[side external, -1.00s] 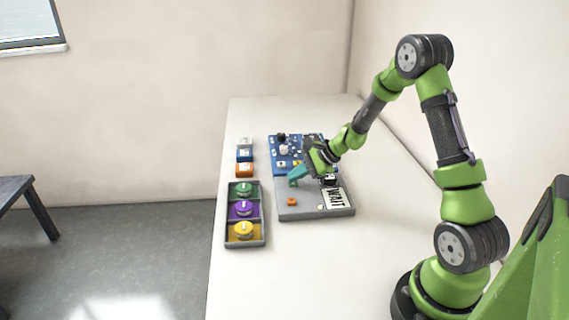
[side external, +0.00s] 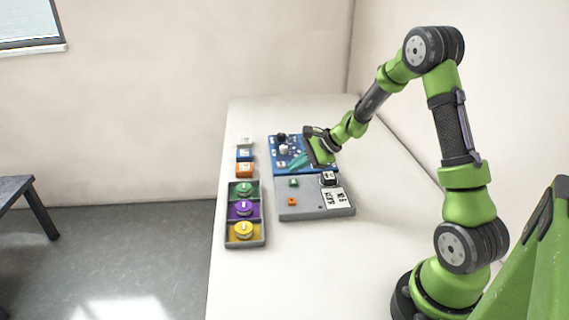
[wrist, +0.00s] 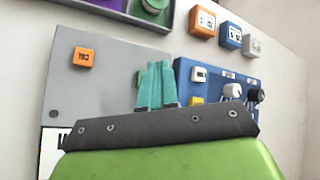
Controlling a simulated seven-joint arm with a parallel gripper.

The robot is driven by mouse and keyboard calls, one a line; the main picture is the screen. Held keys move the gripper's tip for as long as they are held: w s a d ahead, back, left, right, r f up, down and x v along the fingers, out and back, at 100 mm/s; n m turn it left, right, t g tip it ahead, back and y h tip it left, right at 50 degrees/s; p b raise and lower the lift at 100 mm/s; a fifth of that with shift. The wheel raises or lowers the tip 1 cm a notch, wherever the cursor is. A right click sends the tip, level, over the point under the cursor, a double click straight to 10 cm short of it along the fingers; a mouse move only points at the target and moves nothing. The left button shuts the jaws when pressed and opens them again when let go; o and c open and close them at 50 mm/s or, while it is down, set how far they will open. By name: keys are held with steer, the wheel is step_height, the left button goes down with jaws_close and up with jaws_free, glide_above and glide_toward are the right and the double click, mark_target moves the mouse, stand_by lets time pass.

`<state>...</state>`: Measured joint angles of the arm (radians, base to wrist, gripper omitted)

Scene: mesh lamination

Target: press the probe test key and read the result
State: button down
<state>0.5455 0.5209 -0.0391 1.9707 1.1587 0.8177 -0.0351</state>
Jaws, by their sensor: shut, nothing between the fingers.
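A grey panel (side external: 315,208) lies on the table with a small green key (side external: 293,182), an orange key (side external: 291,202) and a white display (side external: 336,197). The display carries two short lines of dark text, too small to read surely. In the wrist view the orange key (wrist: 84,57) shows on the grey panel (wrist: 118,60), its label unclear; only an edge of the display (wrist: 47,152) shows. I cannot tell which key is the probe test key. My gripper (side external: 293,165) is shut and empty, teal fingers over the blue board's near part, beyond the green key.
A blue board (side external: 279,150) with knobs and small keys adjoins the panel's far side. To the left stand a dark tray (side external: 262,207) with green, purple and yellow round pieces, and orange, blue and white blocks (side external: 245,156). The near table is clear.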

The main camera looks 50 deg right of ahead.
mark_target(297, 183)
steer(key=shift+r, duration=1.7)
steer(key=shift+s+a+f, duration=0.1)
steer(key=shift+s+f, duration=0.1)
steer(key=s+a+r+n+h, duration=0.1)
steer(key=s+a+r+n, duration=0.6)
steer(key=s+a+n, duration=0.1)
steer(key=s+a+r+n+g+h, duration=0.1)
steer(key=s+a+r+n, duration=0.6)
steer(key=s, duration=0.6)
steer(key=a+n, duration=0.2)
steer(key=a, duration=0.1)
steer(key=shift+s+r+n, duration=0.15)
steer(key=shift+s+n, duration=0.05)
steer(key=shift+n, duration=0.1)
